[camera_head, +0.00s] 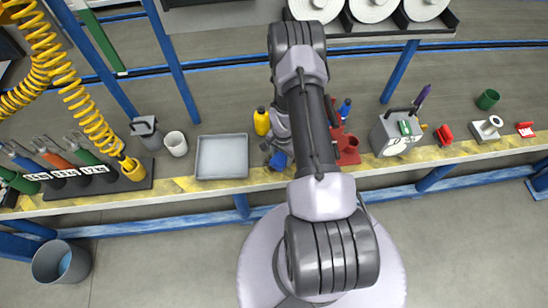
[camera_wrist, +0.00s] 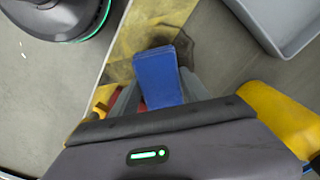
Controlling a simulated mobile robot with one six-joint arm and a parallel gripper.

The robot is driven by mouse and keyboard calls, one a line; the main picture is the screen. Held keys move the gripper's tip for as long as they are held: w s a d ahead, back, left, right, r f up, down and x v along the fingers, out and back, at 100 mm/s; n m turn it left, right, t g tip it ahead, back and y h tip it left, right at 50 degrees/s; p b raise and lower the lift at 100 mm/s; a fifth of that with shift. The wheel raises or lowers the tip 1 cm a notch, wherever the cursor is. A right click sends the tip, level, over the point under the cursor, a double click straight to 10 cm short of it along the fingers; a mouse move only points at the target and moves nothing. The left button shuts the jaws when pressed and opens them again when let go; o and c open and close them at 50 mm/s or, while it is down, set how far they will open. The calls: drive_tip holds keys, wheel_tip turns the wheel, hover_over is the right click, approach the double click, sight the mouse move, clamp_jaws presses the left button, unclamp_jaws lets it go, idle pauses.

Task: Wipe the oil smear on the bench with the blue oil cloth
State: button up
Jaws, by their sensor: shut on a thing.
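My gripper (camera_head: 276,152) is low over the front of the bench, beside the yellow bottle. In the wrist view it is shut on the blue oil cloth (camera_wrist: 158,78), a flat folded blue piece between the fingers. The cloth also shows as a small blue patch in the head view (camera_head: 278,161). The oil smear (camera_wrist: 186,44) is a dark brown stain on the bench and its yellow edge strip, at the far end of the cloth. The cloth overlaps part of it in view; I cannot tell whether it touches the bench.
A grey tray (camera_head: 222,157) lies left of my gripper; the yellow bottle (camera_head: 262,121) stands close behind it. Red holder (camera_head: 345,148) and grey box (camera_head: 396,133) stand to the right. The yellow-striped bench edge (camera_head: 220,186) runs along the front.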

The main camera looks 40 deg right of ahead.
sight(262, 165)
drive_tip(key=shift+s+f, duration=0.1)
drive_tip(key=shift+s, duration=0.2)
drive_tip(key=shift+w+a+f+b, duration=0.1)
drive_tip(key=shift+w+a+b, duration=0.3)
drive_tip(key=shift+w+a, duration=0.55)
drive_tip(key=shift+w+a+f+b, duration=0.1)
drive_tip(key=shift+w+a+b, duration=0.35)
drive_tip(key=shift+a, duration=0.85)
drive_tip(key=shift+w+a+f+b, duration=0.1)
drive_tip(key=shift+w+a+b, duration=0.25)
drive_tip(key=shift+w+a, duration=0.6)
drive_tip(key=shift+s+d+b, duration=0.1)
drive_tip(key=shift+s+d, duration=0.7)
drive_tip(key=shift+d, duration=0.3)
drive_tip(key=shift+s+d+b, duration=0.15)
drive_tip(key=shift+s+d, duration=0.65)
drive_tip(key=shift+d, duration=0.25)
drive_tip(key=shift+s+d+b, duration=0.1)
drive_tip(key=shift+s+d, duration=0.7)
drive_tip(key=shift+d, duration=0.3)
drive_tip(key=shift+r+p, duration=2)
drive_tip(key=shift+r, duration=1.1)
drive_tip(key=shift+r+p, duration=0.9)
drive_tip(key=shift+r, duration=0.7)
drive_tip(key=shift+f, duration=0.1)
